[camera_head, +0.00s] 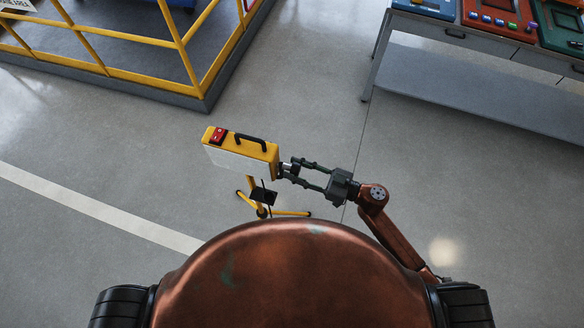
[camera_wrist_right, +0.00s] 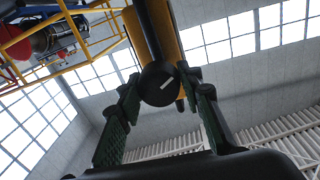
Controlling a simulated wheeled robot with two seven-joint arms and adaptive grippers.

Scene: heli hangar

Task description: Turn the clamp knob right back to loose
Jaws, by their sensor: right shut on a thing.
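The clamp knob (camera_wrist_right: 158,84) is round and black, with a short white line slanting across its face. It sits on the side of a yellow box-shaped work lamp (camera_head: 240,150); the lamp's yellow side also shows in the right wrist view (camera_wrist_right: 168,38). In the head view, my right gripper (camera_head: 292,170) reaches the lamp's right end, and its fingertips hide most of the knob. In the right wrist view, the green-black fingers (camera_wrist_right: 160,88) are shut on the knob from both sides. My left gripper is in neither view.
The lamp stands on a yellow tripod (camera_head: 290,213) with a black handle (camera_head: 250,139) and a red switch (camera_head: 218,135) on top. A yellow railing (camera_head: 130,37) is at the upper left. A grey workbench (camera_head: 455,38) is at the upper right. Grey floor lies between them.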

